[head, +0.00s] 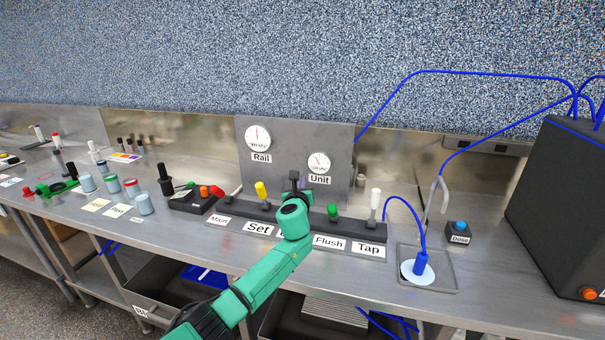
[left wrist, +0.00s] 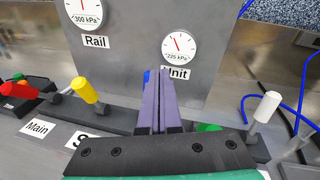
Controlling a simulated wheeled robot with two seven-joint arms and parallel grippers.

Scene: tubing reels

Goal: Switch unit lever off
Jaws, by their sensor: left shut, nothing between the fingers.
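The lever row (head: 350,228) stands on the bench with labels Main, Set, Flush and Tap readable; the label between Set and Flush is hidden behind my left gripper. My left gripper (head: 294,182) is shut and empty, in front of the row's middle. In the left wrist view its fingers (left wrist: 160,80) lie together, pointing towards the panel. A small blue piece (left wrist: 147,76) shows just left of the fingertips, perhaps the unit lever's cap; the rest is hidden, so its position cannot be told. The Unit gauge (head: 319,163) is on the panel behind. My right gripper is not in view.
The yellow lever (head: 261,190) is left of my gripper; the green lever (head: 332,212) and white lever (head: 375,198) are to the right. The Rail gauge (head: 257,138) is on the panel. A tray (head: 450,285) with blue tubing and a Dose button (head: 459,228) stand further right.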

